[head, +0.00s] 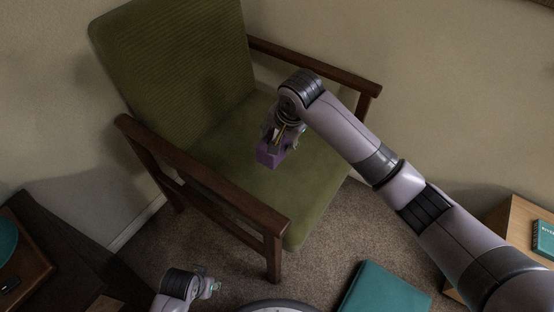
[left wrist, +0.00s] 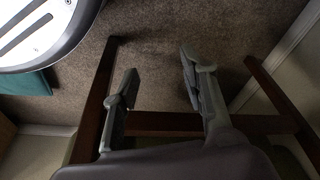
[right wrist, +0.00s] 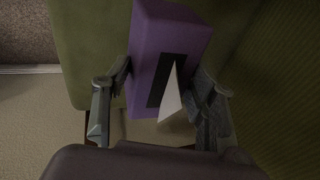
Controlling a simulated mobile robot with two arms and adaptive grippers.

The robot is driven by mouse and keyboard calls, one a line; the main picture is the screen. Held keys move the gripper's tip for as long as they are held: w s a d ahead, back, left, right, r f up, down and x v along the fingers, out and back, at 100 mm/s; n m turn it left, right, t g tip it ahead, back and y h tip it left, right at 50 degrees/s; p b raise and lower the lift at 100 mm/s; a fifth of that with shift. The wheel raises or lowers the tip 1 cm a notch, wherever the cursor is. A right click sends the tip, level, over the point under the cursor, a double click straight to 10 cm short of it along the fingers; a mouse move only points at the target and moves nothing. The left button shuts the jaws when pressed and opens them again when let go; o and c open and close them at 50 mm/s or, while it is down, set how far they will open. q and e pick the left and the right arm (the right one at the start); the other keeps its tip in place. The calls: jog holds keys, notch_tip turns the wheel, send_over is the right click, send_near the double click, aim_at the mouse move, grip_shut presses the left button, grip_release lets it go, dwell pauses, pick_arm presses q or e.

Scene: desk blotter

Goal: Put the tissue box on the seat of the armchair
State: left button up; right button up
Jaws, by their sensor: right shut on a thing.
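The purple tissue box (head: 270,154) is at the middle of the green armchair seat (head: 313,180) in the head view. My right gripper (head: 285,140) is shut on it from above. In the right wrist view the box (right wrist: 172,42) shows its dark slot and a white tissue sticking out, with a finger of the gripper (right wrist: 162,95) on either side. I cannot tell whether the box touches the seat. My left gripper (left wrist: 157,88) is open and empty in the left wrist view, with the chair's wooden frame behind it.
The armchair has wooden armrests (head: 205,178) on both sides and a tall green backrest (head: 175,60). A teal cushion-like item (head: 385,290) lies on the carpet in front. A dark table (head: 60,260) stands at left and a wooden one (head: 515,225) at right.

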notch_tip(320, 180, down, 14)
jog(key=b, duration=0.3)
jog(key=shift+r, duration=0.1)
notch_tip(320, 180, down, 2)
jog(key=shift+f+b, duration=0.15)
jog(key=shift+b, duration=0.45)
jog(key=shift+f, duration=0.4)
pick_arm(q)
notch_tip(320, 180, up, 15)
jog(key=t, duration=0.1)
jog(key=shift+s+a, duration=0.2)
jog(key=shift+s, duration=0.1)
pick_arm(e)
jog(key=o, duration=1.6)
jog(key=shift+c, duration=0.2)
jog(key=shift+r, duration=0.15)
